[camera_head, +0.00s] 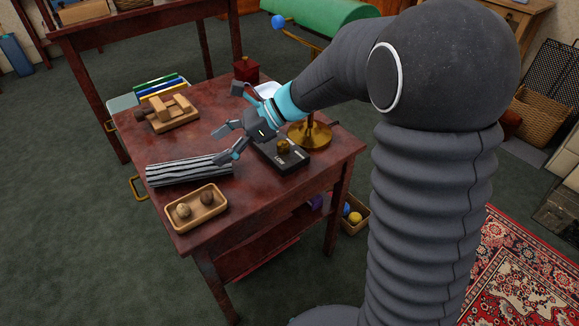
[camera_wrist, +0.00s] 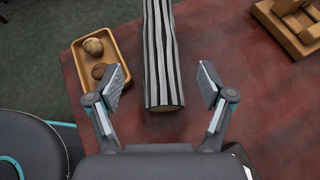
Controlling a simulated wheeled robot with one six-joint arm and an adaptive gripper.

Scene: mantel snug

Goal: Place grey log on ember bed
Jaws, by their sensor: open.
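The grey log (camera_head: 190,170), striped dark and pale, lies flat on the dark red table near its left side. It also shows in the wrist view (camera_wrist: 162,50), with its pale round end facing my gripper. My gripper (camera_head: 224,143) is open and empty at the log's right end. In the wrist view one finger is on each side of that end, with gaps on both sides. I cannot tell how high the fingers are above the table. I cannot make out an ember bed in either view.
A wooden tray (camera_head: 221,205) with two round brown objects sits close beside the log. A wooden block assembly (camera_head: 153,124) stands behind it. A dark flat device (camera_head: 295,161) and a brass stand (camera_head: 322,137) are to the right. The table's front right corner is bare.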

